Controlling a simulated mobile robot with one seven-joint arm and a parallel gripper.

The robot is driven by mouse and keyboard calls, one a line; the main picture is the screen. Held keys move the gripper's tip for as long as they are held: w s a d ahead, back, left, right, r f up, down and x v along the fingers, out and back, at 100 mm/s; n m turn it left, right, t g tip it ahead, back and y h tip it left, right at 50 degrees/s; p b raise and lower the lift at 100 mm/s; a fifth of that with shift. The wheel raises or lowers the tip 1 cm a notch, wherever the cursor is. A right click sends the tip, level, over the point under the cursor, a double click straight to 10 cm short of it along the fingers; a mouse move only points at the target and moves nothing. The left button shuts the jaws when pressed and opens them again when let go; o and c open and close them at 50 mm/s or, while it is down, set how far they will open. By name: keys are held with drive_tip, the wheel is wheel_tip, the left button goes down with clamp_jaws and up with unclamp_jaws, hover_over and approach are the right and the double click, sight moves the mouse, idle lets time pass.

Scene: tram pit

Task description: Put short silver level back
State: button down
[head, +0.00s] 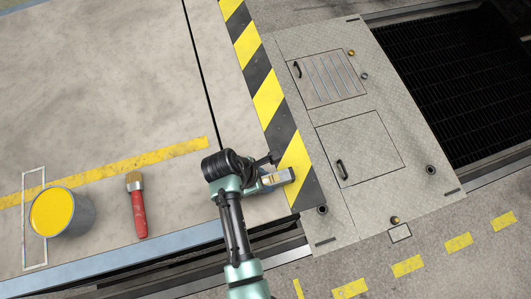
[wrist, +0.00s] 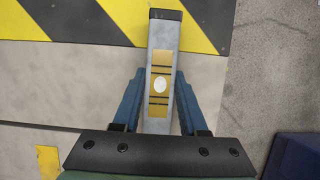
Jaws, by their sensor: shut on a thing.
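The short silver level (wrist: 163,60) is a grey bar with a black end cap and a yellow vial window. My gripper (wrist: 158,100) is shut on it, with one blue finger on each side. In the wrist view its capped end points up the picture, over the black and yellow striped band. In the head view the level (head: 277,177) sticks out from my gripper (head: 264,182) to the right, across the striped band (head: 268,98). I cannot tell whether the level touches the surface below. Its near end is hidden by my gripper.
A metal plate with two hatches (head: 360,147) lies right of the stripes. A dark grated pit (head: 455,85) is at upper right.

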drive_tip(key=shift+f, duration=0.2)
drive_tip(key=shift+c, duration=2.2)
unclamp_jaws()
drive_tip(key=shift+f+b, duration=0.2)
drive_tip(key=shift+b, duration=0.5)
